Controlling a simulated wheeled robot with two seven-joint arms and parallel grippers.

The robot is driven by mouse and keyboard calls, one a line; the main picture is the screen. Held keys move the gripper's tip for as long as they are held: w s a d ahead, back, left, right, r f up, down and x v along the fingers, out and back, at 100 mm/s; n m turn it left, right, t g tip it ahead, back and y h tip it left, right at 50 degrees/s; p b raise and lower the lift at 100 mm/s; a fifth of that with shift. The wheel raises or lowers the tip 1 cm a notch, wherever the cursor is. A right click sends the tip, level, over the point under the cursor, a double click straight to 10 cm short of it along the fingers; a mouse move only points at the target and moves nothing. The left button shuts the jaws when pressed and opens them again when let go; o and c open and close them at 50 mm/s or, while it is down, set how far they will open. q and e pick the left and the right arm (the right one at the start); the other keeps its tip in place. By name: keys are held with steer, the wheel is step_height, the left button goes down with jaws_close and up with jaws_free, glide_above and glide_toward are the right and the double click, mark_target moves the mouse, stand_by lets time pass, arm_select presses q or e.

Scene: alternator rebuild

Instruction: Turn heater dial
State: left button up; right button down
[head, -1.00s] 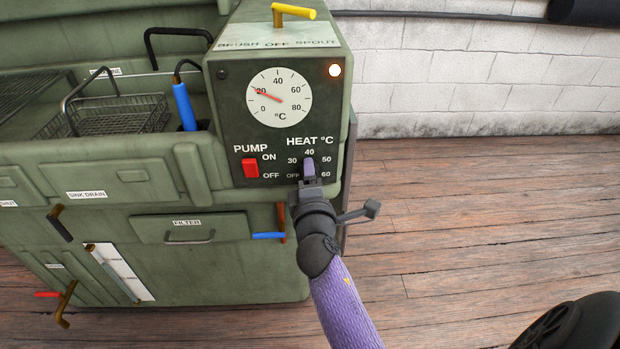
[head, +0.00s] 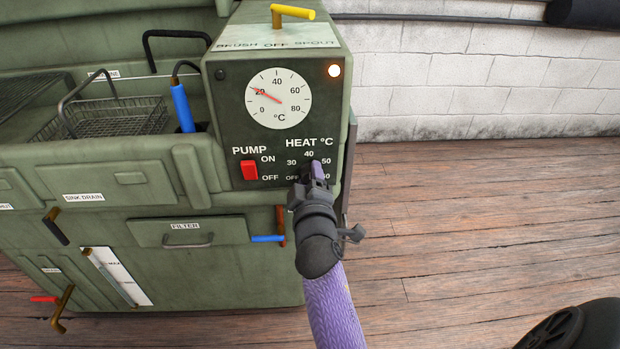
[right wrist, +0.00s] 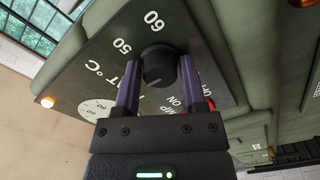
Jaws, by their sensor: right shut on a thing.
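The heater dial (right wrist: 158,66) is a black round knob on the dark control panel, under the HEAT °C label and ringed by OFF, 30, 40, 50 and 60. My right gripper (head: 317,172) is shut on it, with one purple finger on each side in the right wrist view. In the head view the fingers hide most of the dial, and I cannot tell which number it points to. The round temperature gauge (head: 278,98) has its red needle near 20. My left gripper is not in view.
A red pump switch (head: 249,170) sits left of the dial. A lit lamp (head: 334,71) is at the panel's upper right. A blue-handled tool (head: 182,107) and wire basket (head: 110,117) are at the left. A blue-ended lever (head: 268,238) is below. Wooden floor lies open to the right.

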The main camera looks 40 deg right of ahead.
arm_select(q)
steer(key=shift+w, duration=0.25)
arm_select(e)
steer(key=shift+c, duration=0.8)
jaws_free()
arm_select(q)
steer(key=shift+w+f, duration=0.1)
